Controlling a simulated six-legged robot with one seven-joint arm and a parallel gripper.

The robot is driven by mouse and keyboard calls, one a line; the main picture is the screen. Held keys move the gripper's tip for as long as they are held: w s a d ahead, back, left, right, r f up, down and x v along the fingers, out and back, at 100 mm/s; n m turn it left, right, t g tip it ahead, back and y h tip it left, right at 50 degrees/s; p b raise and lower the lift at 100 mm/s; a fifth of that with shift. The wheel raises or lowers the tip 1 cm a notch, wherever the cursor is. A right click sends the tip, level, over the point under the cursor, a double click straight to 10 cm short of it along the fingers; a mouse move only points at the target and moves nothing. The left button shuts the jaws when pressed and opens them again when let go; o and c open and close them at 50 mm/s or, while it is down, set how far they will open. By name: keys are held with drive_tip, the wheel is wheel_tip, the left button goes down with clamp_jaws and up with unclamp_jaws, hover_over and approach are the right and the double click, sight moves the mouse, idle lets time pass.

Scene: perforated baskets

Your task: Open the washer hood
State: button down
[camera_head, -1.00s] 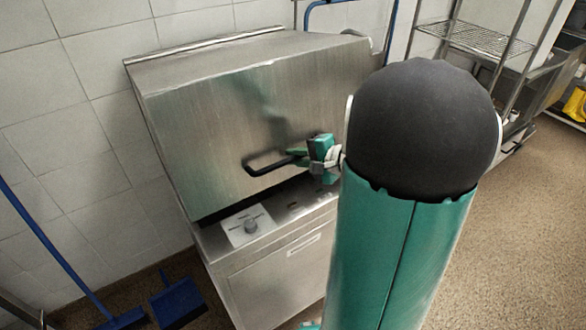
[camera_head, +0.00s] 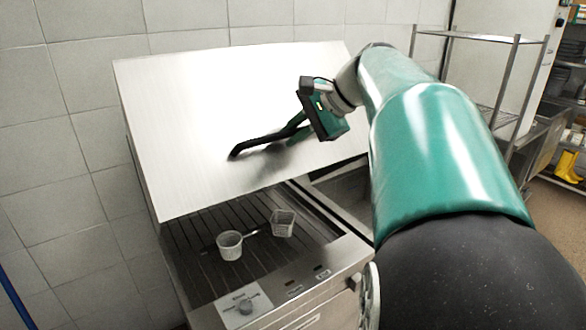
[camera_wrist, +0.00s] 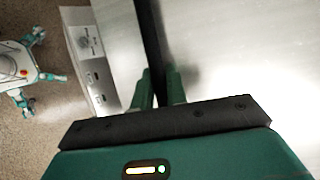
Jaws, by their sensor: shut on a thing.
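The steel washer hood (camera_head: 200,120) is raised and tilted, with a wide gap between its lower edge and the washer body (camera_head: 310,290). Its black bar handle (camera_head: 262,143) runs across the lower front of the hood. My gripper (camera_head: 297,132) is shut on the right part of the handle. In the wrist view, my gripper's green fingers (camera_wrist: 158,88) stand on either side of the dark handle (camera_wrist: 152,45). The fingertips' exact contact is partly hidden in the head view.
A control panel with a knob (camera_head: 243,305) is at the front. A wire shelf (camera_head: 480,38) stands at right; tiled wall is behind.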

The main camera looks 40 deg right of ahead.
wheel_tip(320, 180, up, 8)
drive_tip(key=w, duration=0.2)
drive_tip(key=shift+w+f, duration=0.15)
drive_tip(key=shift+w, duration=0.25)
drive_tip(key=c, duration=1.4)
unclamp_jaws()
drive_tip(key=shift+w+f, duration=0.1)
drive_tip(key=v, duration=1.4)
drive_tip(key=shift+f, duration=0.1)
drive_tip(key=a+f+n+g+h, duration=0.15)
drive_tip(key=a+f+n, duration=0.45)
drive_tip(key=a+f, duration=1)
drive_tip(key=s+a+f+n+h, duration=0.1)
drive_tip(key=s+a+f+n, duration=0.2)
drive_tip(key=f, duration=0.4)
drive_tip(key=s+a+f+n+h, duration=0.1)
drive_tip(key=s+a+f+n, duration=0.2)
drive_tip(key=f, duration=0.4)
drive_tip(key=s+a+f+n+g+h, duration=0.1)
drive_tip(key=s+a+f+n, duration=0.2)
drive_tip(key=a+f+n, duration=0.1)
wheel_tip(320, 180, down, 3)
drive_tip(key=shift+s+a+r+n, duration=0.1)
drive_tip(key=shift+s+a+n, duration=0.1)
drive_tip(key=shift+a+n, duration=0.4)
